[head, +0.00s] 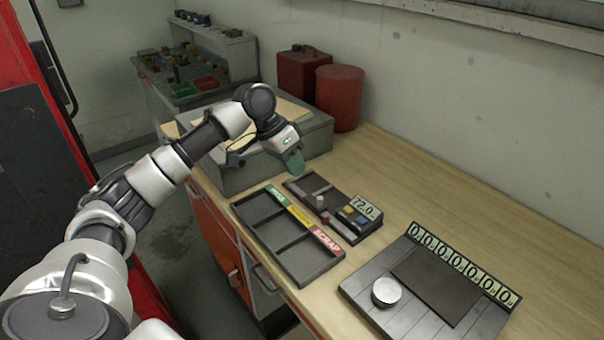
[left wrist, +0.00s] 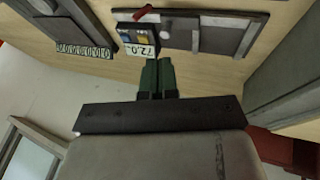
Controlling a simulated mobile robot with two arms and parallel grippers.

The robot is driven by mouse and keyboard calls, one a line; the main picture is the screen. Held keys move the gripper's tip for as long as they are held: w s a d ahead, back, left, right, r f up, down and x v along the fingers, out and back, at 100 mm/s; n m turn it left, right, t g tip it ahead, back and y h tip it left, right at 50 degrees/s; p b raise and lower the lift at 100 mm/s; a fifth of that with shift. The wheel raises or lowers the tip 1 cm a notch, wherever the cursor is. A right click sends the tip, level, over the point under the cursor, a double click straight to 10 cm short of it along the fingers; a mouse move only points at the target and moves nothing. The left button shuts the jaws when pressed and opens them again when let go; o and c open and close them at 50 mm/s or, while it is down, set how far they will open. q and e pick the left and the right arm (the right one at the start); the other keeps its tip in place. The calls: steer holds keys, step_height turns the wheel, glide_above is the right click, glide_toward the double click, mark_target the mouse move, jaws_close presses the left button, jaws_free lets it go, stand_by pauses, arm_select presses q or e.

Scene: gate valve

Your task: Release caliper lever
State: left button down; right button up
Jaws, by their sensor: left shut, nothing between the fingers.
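The caliper (head: 340,224) is a dark flat device on the bench with a "72.0" display (head: 364,207) and small blue and yellow buttons. It also shows at the top of the left wrist view (left wrist: 190,36). A small pale cylinder (head: 319,201) stands on it, and a small red part (head: 327,218) sits beside that; I cannot tell for certain whether the red part is the lever. My left gripper (head: 296,166), with green fingers, is shut and empty above the caliper's far end, apart from it. The fingertips also show in the left wrist view (left wrist: 158,64). My right gripper is out of view.
A dark sorting tray (head: 262,228) with a "SCRAP" label lies in front of the caliper. A grooved plate (head: 362,296) with a round metal disc (head: 387,291) and a digit row is at right. A grey block (head: 225,178) and red canisters (head: 339,98) stand behind.

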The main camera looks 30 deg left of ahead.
arm_select(q)
steer(key=p, duration=0.2)
glide_toward(326, 221)
steer(key=w+f, duration=0.1)
steer(key=w+a+f, duration=0.1)
steer(key=w, duration=0.1)
steer(key=shift+w+f, duration=0.15)
steer(key=shift+f, duration=0.15)
steer(key=d+f, duration=0.2)
steer(key=shift+s+d+f+p, duration=0.1)
steer(key=shift+s+d+p, duration=0.2)
steer(key=shift+d+p, duration=0.05)
steer(key=shift+s+d+f, duration=0.2)
steer(key=shift+s+d, duration=0.05)
steer(key=shift+d, duration=0.15)
steer(key=shift+f, duration=0.1)
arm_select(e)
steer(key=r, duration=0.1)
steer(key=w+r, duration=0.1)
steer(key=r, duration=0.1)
arm_select(q)
steer(key=shift+w, duration=0.2)
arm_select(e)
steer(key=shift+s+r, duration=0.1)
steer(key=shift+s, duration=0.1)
